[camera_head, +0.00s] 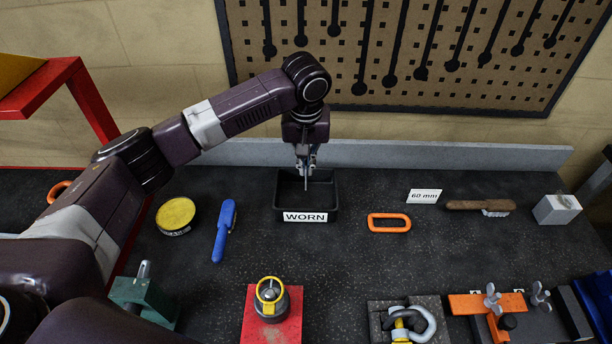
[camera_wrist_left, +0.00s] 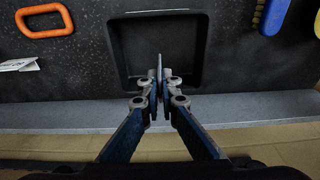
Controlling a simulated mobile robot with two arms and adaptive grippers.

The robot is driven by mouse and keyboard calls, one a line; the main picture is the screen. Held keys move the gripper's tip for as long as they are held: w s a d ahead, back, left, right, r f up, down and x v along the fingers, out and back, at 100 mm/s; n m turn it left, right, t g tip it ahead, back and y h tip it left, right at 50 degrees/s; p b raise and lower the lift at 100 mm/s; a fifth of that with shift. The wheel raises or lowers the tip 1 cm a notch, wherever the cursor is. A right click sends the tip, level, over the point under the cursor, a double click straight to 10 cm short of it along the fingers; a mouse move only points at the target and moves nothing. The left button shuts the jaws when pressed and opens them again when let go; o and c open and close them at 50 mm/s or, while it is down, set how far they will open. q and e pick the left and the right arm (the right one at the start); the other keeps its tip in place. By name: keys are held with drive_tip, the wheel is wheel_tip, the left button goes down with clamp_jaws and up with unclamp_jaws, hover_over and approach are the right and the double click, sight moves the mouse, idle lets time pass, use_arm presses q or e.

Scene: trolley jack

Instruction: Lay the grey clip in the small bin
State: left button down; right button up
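The small bin (camera_head: 331,196) is a black open tray labelled WORN, at the middle of the bench. It also shows in the left wrist view (camera_wrist_left: 198,50). My left gripper (camera_head: 306,164) points down over the bin, and its fingers (camera_wrist_left: 160,88) are nearly together. They are shut on a thin grey piece, the grey clip (camera_wrist_left: 160,62), which points down into the bin's opening in the head view (camera_head: 306,182). Whether the clip touches the bin floor I cannot tell. My right gripper is not in view.
An orange link (camera_head: 372,222) lies right of the bin, by a 60 mm card (camera_head: 424,196) and a brush (camera_head: 470,205). A blue-handled tool (camera_head: 222,236) and yellow tin (camera_head: 175,214) lie left. Fixtures line the front; a low grey ledge (camera_head: 430,154) runs behind.

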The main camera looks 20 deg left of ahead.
use_arm(q)
drive_tip(key=shift+f+p, duration=0.45)
drive_tip(key=shift+f, duration=2.1)
drive_tip(key=shift+f, duration=0.15)
drive_tip(key=c, duration=2.2)
unclamp_jaws()
drive_tip(key=shift+o, duration=0.2)
drive_tip(key=r, duration=0.3)
drive_tip(key=s+r+b, duration=0.1)
drive_tip(key=r, duration=0.3)
drive_tip(key=r+b, duration=0.1)
drive_tip(key=r, duration=0.3)
drive_tip(key=shift+s+d+r, duration=0.2)
drive_tip(key=shift+d, duration=0.05)
drive_tip(key=shift+s+r, duration=0.1)
drive_tip(key=shift+r, duration=0.35)
